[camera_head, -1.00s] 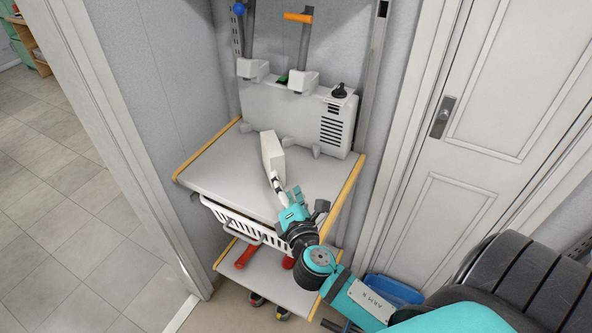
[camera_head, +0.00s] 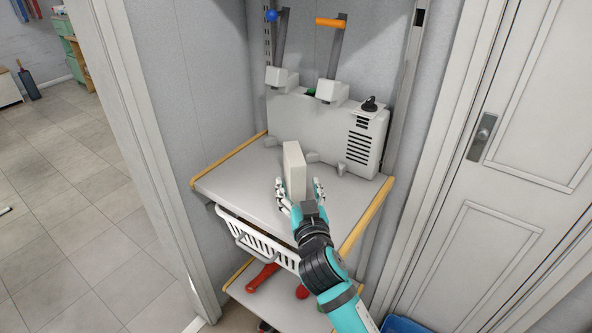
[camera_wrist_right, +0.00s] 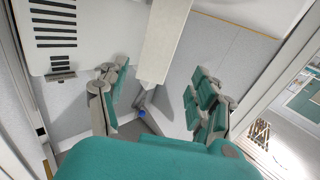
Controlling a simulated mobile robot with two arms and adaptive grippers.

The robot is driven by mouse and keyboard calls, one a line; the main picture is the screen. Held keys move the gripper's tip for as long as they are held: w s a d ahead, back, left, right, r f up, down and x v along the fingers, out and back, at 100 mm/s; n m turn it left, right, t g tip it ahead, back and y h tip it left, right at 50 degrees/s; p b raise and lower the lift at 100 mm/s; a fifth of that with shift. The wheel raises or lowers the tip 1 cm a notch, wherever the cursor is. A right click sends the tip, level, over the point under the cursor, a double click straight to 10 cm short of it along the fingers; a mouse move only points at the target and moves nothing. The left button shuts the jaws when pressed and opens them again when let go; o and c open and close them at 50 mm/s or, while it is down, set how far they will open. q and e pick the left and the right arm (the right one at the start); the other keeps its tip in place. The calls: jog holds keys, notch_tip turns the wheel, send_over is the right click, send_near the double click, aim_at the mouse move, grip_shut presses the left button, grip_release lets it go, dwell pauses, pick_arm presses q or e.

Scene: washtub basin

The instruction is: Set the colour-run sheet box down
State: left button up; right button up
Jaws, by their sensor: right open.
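The colour-run sheet box (camera_head: 294,168) is a plain off-white narrow box. In the right wrist view the box (camera_wrist_right: 166,40) shows between the open fingers of my right gripper (camera_wrist_right: 160,72), with gaps on both sides. My left gripper is not in view.
The white vented unit (camera_head: 320,128) with a black knob stands at the shelf's back. A white basket (camera_head: 252,236) hangs under the shelf. Red items (camera_head: 262,277) lie on the lower shelf. The shelf's left part is clear. A door (camera_head: 487,190) is at right.

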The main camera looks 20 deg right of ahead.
aim_at(296, 175)
jog(key=w, duration=0.5)
jog(key=shift+d, duration=0.35)
jog(key=w+p, duration=0.1)
jog(key=w, duration=0.1)
jog(key=w+d, duration=0.1)
jog(key=w, duration=0.1)
jog(key=shift+w+d+r+p, duration=0.2)
jog(key=shift+w+p, duration=0.1)
jog(key=shift+p, duration=0.1)
jog(key=shift+w, duration=0.3)
jog(key=shift+a, duration=0.1)
jog(key=shift+s, duration=0.1)
jog(key=shift+c, duration=0.5)
grip_shut()
jog(key=shift+r, duration=0.15)
